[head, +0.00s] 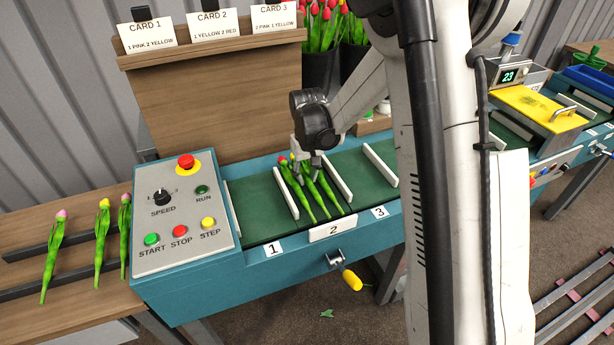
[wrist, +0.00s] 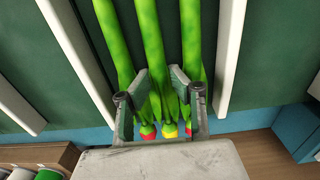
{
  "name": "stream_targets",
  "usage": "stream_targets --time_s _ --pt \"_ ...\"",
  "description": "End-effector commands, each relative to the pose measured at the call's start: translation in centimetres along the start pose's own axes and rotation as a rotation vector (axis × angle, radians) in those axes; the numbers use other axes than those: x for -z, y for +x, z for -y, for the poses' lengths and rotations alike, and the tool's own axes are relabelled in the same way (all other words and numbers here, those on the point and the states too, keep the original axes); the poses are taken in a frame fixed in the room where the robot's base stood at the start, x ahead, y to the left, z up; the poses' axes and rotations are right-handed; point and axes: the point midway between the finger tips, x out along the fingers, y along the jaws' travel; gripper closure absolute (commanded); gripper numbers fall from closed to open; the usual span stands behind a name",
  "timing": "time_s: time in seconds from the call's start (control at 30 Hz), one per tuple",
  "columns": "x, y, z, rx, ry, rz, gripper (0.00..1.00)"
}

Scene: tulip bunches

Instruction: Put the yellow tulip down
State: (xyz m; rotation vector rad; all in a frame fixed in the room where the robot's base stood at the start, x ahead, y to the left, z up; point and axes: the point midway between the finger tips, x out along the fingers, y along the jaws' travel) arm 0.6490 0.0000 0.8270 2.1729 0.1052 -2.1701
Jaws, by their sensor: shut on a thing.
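The yellow tulip (wrist: 170,130) is the middle one of three in the wrist view, its stem running between my gripper's fingers (wrist: 160,78). In the head view my gripper (head: 308,168) is low over slot 2 of the green belt (head: 258,212), shut on this tulip (head: 316,197). A red tulip lies on each side of it, left (wrist: 147,131) and right (wrist: 190,118). All three stems run roughly parallel between two white dividers. I cannot tell whether the yellow tulip touches the belt. My gripper partly hides the flower heads.
White dividers (head: 286,192) (head: 338,176) bound slot 2. Card 2 (head: 213,25) reads 1 yellow 2 red. The control panel (head: 183,220) stands left of the belt. Slots 1 and 3 look empty.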

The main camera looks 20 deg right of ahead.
Motion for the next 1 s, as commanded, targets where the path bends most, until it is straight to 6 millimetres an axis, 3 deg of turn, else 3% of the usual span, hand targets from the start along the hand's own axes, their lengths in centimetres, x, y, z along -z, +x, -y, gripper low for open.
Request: stream_targets --time_s 0.07,0.1,0.13,0.67,0.77,1.0 --pt "0.0 0.4 0.0 0.000 0.000 0.001 1.00" --pt "-0.1 0.4 0.0 0.000 0.000 0.001 0.79" --pt "-0.1 0.3 0.0 0.000 0.000 0.001 0.75" --pt "0.0 -0.2 0.0 0.000 0.000 0.000 0.74" --pt "0.0 -1.4 0.0 0.000 0.000 0.000 0.74" --pt "-0.1 -6.3 0.0 0.000 0.000 0.000 0.74"
